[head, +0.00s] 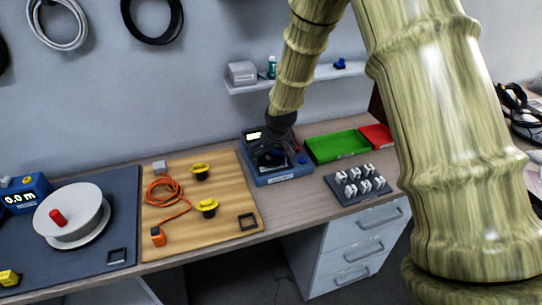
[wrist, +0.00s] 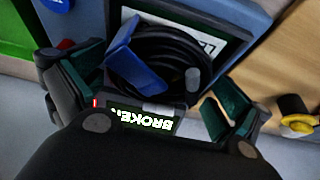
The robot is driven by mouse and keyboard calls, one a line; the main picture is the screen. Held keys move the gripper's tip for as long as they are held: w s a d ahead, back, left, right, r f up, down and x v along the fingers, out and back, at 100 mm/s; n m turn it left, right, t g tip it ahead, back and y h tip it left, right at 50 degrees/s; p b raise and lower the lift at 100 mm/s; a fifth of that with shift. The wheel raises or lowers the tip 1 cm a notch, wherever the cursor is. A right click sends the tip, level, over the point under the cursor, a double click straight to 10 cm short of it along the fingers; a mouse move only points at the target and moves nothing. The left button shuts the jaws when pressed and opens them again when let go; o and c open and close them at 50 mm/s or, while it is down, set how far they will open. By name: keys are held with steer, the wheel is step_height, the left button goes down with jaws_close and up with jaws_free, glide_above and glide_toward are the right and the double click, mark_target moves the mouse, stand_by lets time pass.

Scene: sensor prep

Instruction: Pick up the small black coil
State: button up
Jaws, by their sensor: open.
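The small black coil (wrist: 178,58) lies on a blue device (head: 283,176) on the bench, with a blue tab (wrist: 136,62) across its left side in the wrist view. In the wrist view my gripper (wrist: 155,84) is open, one finger on either side of the coil. The fingers look apart from it, though the exact gap is unclear. In the head view my gripper (head: 272,150) is right over the device and hides most of the coil.
A green tray (head: 337,147) and a red tray (head: 377,136) stand right of the device. A dark block of white pieces (head: 360,187) is in front. A wooden board (head: 232,223) with an orange cable (head: 167,195) lies left. A shelf (head: 300,80) is behind.

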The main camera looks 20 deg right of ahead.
steer(key=c, duration=1)
steer(key=shift+o, duration=0.2)
steer(key=shift+r, duration=0.2)
